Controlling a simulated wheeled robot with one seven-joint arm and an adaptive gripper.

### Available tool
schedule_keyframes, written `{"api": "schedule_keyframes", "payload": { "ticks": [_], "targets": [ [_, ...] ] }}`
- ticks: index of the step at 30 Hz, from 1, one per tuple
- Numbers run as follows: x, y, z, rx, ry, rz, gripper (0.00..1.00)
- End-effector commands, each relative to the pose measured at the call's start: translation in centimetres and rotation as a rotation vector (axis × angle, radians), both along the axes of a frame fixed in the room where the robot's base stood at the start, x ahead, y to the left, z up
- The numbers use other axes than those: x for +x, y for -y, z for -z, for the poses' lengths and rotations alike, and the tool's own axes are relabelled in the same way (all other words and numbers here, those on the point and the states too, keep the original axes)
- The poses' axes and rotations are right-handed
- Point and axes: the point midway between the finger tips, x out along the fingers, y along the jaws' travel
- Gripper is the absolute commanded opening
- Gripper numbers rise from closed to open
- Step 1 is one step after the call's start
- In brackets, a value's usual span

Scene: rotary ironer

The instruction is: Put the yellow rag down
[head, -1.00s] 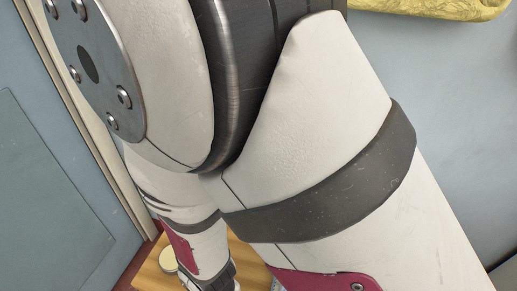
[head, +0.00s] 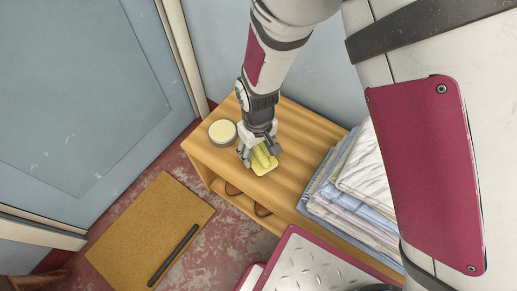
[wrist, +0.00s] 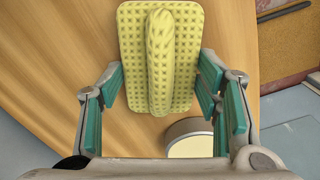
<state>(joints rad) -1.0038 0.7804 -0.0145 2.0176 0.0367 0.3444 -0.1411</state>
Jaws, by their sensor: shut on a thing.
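The yellow rag (head: 264,162) is a waffle-textured cloth with a raised fold along its middle. In the wrist view the rag (wrist: 130,50) lies between the teal finger pads. My gripper (head: 260,153) is shut on it, pointing down at the wooden bench (head: 298,135). In the wrist view my gripper (wrist: 162,82) has a pad on either side of the rag, and the wood (wrist: 60,60) is behind it. The rag is at or just above the bench top; I cannot tell if it touches. Part of it is hidden by the fingers in the head view.
A round tin with a pale lid (head: 222,131) stands left of my gripper. Folded linens (head: 365,175) are stacked to the right. Brown shoes (head: 262,210) sit under the top. A cork mat (head: 135,225) with a black bar lies on the floor. A red-edged metal plate (head: 310,265) is in front.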

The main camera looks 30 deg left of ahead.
Motion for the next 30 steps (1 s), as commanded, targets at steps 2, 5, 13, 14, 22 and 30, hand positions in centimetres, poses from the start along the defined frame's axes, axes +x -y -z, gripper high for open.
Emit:
{"api": "schedule_keyframes", "payload": {
  "ticks": [2,5,13,14,22,30],
  "targets": [
    [0.0,0.0,0.6,0.001,0.000,0.000,0.27],
    [0.0,-0.1,0.4,0.002,0.001,0.000,0.27],
    [0.0,0.0,0.7,0.001,0.000,0.000,0.64],
    [0.0,0.0,0.7,0.001,0.000,0.000,0.71],
    [0.0,0.0,0.7,0.001,0.000,0.000,0.78],
    [0.0,-0.1,-1.0,0.003,0.001,0.000,0.78]
  ]
}}
